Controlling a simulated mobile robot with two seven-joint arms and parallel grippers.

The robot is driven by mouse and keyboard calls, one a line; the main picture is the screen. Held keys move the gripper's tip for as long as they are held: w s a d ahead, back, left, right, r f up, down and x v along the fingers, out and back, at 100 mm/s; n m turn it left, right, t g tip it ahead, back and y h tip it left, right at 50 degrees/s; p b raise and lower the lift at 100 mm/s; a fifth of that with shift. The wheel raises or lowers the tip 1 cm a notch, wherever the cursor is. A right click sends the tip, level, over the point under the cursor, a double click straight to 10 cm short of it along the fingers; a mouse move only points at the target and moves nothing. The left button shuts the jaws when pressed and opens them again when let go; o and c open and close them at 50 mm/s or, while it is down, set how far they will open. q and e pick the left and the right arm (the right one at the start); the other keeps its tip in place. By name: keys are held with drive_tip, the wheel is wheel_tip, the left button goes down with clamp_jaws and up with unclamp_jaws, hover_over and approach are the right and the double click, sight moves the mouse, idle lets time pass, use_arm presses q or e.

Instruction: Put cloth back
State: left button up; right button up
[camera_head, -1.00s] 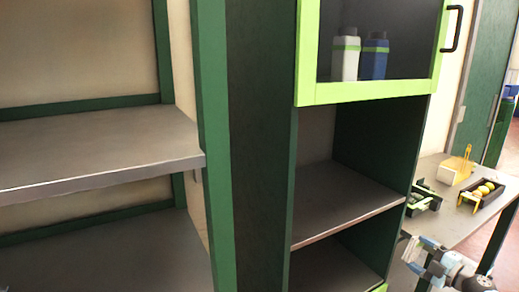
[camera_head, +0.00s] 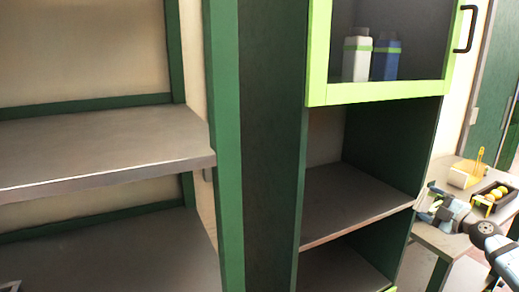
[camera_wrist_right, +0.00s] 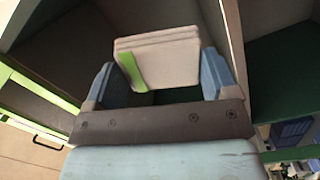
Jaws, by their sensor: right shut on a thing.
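My right gripper (camera_head: 438,206) is at the right of the head view, in front of the side table and beside the cabinet's open compartment. In the right wrist view its two blue fingers (camera_wrist_right: 160,82) are shut on a folded off-white cloth (camera_wrist_right: 170,55) with a green stripe. The cloth's layers lie stacked between the fingers. In the head view the cloth cannot be made out clearly. The cabinet's open shelf (camera_head: 350,200) is bare where it shows. The grey shelf (camera_head: 100,150) at the left is also bare where it shows. My left gripper does not show.
A green-framed glass door (camera_head: 400,92) with a black handle covers the upper compartment, where a white bottle (camera_head: 357,58) and a blue bottle (camera_head: 385,60) stand. A side table (camera_head: 440,240) holds a black tray (camera_head: 500,205) of yellow-orange fruit and a yellow dustpan-like item (camera_head: 465,175).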

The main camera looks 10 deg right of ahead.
drive_tip(key=shift+w+d+r+m+h, duration=0.1)
drive_tip(key=shift+d+r+m+h, duration=0.3)
drive_tip(key=shift+d+r+h, duration=0.4)
drive_tip(key=shift+s+d+r+m+g+h, duration=1.25)
drive_tip(key=shift+d+m+h, duration=1.6)
drive_tip(key=shift+h, duration=0.9)
drive_tip(key=shift+s+d+r+m+g+h, duration=0.9)
drive_tip(key=shift+s+d+m+g+h, duration=0.6)
drive_tip(key=shift+d+m+h, duration=1.5)
drive_tip(key=s+a+f+n+t+y, duration=0.15)
drive_tip(key=a+f, duration=0.35)
drive_tip(key=a, duration=0.5)
drive_tip(key=a+f+n+t+y, duration=0.25)
drive_tip(key=a+f, duration=0.25)
drive_tip(key=a, duration=0.5)
drive_tip(key=s+a+f+n+t+y, duration=0.1)
drive_tip(key=a+f+n+y, duration=0.3)
drive_tip(key=a, duration=0.6)
drive_tip(key=s+a+f+n+y, duration=0.1)
drive_tip(key=s+a+y, duration=0.1)
drive_tip(key=s+a, duration=0.65)
drive_tip(key=s+a+f+n+y, duration=0.2)
drive_tip(key=s+a, duration=0.1)
drive_tip(key=a, duration=1)
wheel_tip(320, 180, up, 10)
drive_tip(key=p, duration=0.9)
drive_tip(key=shift+w+f+m+t+p, duration=0.2)
drive_tip(key=shift+m+t+p, duration=0.1)
drive_tip(key=shift+m+t, duration=0.05)
